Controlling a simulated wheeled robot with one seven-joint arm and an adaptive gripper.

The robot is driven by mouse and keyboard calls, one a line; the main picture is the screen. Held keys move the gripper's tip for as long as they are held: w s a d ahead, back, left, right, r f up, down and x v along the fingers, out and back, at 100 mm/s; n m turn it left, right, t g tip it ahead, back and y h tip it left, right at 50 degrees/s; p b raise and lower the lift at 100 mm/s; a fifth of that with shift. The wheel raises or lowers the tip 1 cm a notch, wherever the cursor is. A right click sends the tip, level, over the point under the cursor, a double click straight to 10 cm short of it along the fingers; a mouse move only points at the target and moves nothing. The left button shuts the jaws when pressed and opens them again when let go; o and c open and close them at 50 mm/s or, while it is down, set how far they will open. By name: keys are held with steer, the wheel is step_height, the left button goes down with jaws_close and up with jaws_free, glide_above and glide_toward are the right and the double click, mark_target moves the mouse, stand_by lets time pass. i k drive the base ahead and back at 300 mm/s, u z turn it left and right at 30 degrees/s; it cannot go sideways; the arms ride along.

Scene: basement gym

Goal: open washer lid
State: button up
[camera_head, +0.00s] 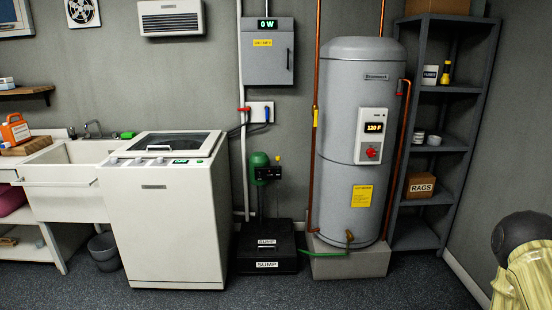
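The washer (165,225) is a white top-loading box standing on the floor at the left, beside the utility sink. Its lid (168,141) is on the top, a dark glass panel in a light frame, and it lies flat and closed. A small handle (157,148) shows at the lid's front edge. A control strip with a green display and buttons (180,162) runs along the front of the top. My gripper is not in view.
A white sink (70,180) stands left of the washer, with a grey bucket (103,250) below. A black sump box (266,250) and grey water heater (357,150) stand to the right. Carpeted floor is clear in front.

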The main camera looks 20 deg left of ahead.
mark_target(124, 152)
steer(key=u, duration=1.9)
steer(key=i, duration=2.65)
steer(key=u, duration=2.6)
steer(key=i, duration=0.3)
steer(key=z, duration=2.05)
